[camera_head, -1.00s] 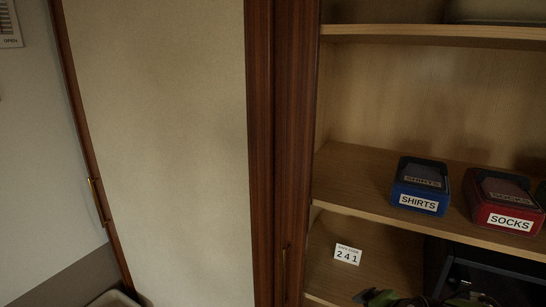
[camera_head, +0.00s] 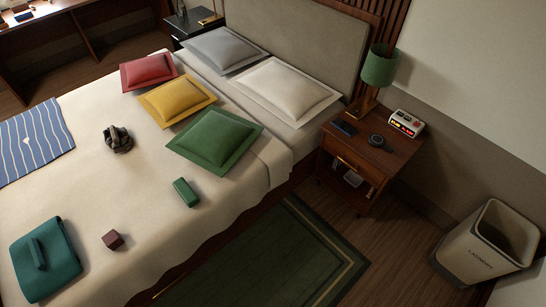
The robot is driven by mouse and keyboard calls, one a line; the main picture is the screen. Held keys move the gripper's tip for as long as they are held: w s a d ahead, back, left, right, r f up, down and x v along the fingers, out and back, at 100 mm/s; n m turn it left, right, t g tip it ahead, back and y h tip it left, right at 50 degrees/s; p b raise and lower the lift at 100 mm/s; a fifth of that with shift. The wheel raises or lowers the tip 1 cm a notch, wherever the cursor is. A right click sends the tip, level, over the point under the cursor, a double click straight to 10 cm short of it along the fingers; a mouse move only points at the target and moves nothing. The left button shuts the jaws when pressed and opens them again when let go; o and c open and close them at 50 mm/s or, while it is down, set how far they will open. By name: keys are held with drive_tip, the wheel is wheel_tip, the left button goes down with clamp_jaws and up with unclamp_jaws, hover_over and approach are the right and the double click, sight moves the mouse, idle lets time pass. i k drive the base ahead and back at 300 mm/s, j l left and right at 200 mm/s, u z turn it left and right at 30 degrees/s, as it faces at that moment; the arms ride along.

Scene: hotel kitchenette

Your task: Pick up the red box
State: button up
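A small dark red box (camera_head: 113,240), shaped like a cube, lies on the cream bed cover (camera_head: 160,225) near the front of the bed. It stands apart from the other things, right of a teal bag (camera_head: 44,259) and below left of a small green box (camera_head: 186,192). The red box labelled SOCKS from the earlier frame is not in view now. My gripper is not in view.
Red, yellow and green cushions (camera_head: 213,138) lie by the pillows. A dark lumpy object (camera_head: 117,140) and a striped blue cloth (camera_head: 33,144) are on the bed. A nightstand (camera_head: 361,157), laundry bin (camera_head: 486,243) and green rug (camera_head: 275,262) are at the right.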

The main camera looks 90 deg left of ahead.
sight(113, 240)
drive_tip(key=u, duration=4.75)
drive_tip(key=i+j, duration=0.3)
drive_tip(key=i, duration=0.15)
drive_tip(key=i+j+u, duration=0.15)
drive_tip(key=i, duration=0.3)
drive_tip(key=i+j, duration=0.35)
drive_tip(key=i+j+u, duration=0.15)
drive_tip(key=i, duration=0.4)
